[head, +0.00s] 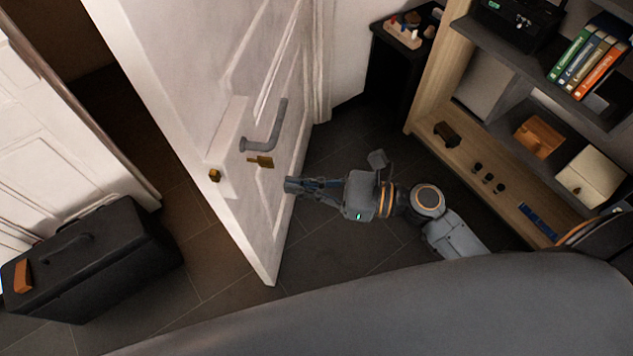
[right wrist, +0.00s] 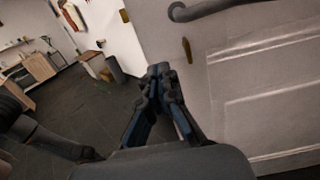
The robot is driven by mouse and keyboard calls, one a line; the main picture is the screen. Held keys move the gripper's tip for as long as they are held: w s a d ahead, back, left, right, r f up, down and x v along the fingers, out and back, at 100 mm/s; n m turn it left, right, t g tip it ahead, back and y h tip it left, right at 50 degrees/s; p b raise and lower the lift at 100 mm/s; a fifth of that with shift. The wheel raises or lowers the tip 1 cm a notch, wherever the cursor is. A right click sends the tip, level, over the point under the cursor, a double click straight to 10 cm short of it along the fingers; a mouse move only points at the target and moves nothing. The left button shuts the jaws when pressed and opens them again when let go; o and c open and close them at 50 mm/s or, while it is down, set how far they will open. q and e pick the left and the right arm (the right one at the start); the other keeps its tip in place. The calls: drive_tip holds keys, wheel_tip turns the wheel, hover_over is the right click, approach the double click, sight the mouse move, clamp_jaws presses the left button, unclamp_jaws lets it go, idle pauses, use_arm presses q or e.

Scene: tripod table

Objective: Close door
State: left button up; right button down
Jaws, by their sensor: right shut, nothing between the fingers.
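A white panelled door (head: 190,90) stands ajar in the head view, with a dark gap to its left. It has a grey lever handle (head: 265,135), a key (head: 261,162) below it and a brass latch (head: 214,175) on its edge. My right gripper (head: 290,185) is shut and empty, at the door's right face, below and right of the handle. I cannot tell whether it touches the door. In the right wrist view the fingertips (right wrist: 160,72) are together before the door (right wrist: 250,80), with the handle (right wrist: 205,9) above right. My left gripper is not in view.
A dark suitcase (head: 90,260) stands on the floor at the left, by a white panelled surface (head: 60,140). A wooden shelf unit (head: 425,95) with books and boxes is at the right. Dark floor (head: 345,240) is clear below my right arm.

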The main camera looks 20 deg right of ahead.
sight(241, 177)
drive_tip(key=p+x, duration=0.1)
drive_tip(key=x, duration=0.5)
drive_tip(key=shift+w+a+r, duration=0.1)
drive_tip(key=shift+w+a, duration=0.05)
drive_tip(key=shift+a, duration=0.1)
drive_tip(key=shift+x, duration=0.75)
